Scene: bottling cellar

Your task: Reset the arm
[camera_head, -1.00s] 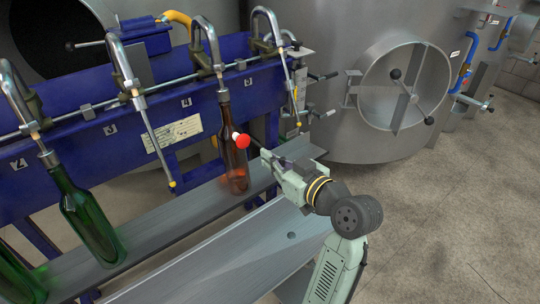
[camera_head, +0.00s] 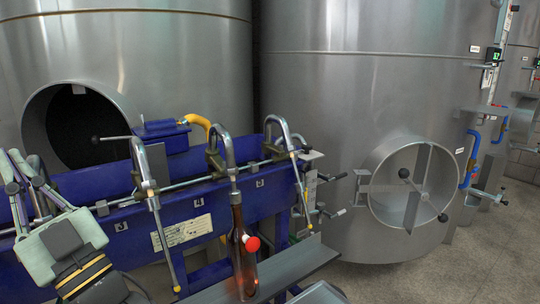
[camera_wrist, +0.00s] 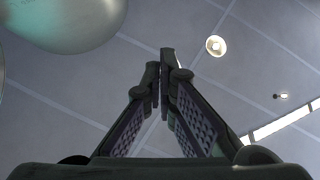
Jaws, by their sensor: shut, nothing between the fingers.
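My gripper (camera_head: 24,165) is at the left edge of the head view, close to the camera, in front of the blue filling machine. Its fingers point upward, and it holds nothing. In the wrist view my gripper (camera_wrist: 162,75) is shut, its two fingers meeting at the tips, with the ceiling behind them. My pale green wrist part with yellow bands fills the lower left of the head view and hides part of the machine.
The blue filling machine (camera_head: 215,207) has several metal spouts. Steel tanks (camera_head: 345,95) rise behind. Floor (camera_head: 440,265) is clear at right. A ceiling lamp (camera_wrist: 216,45) shows in the wrist view.

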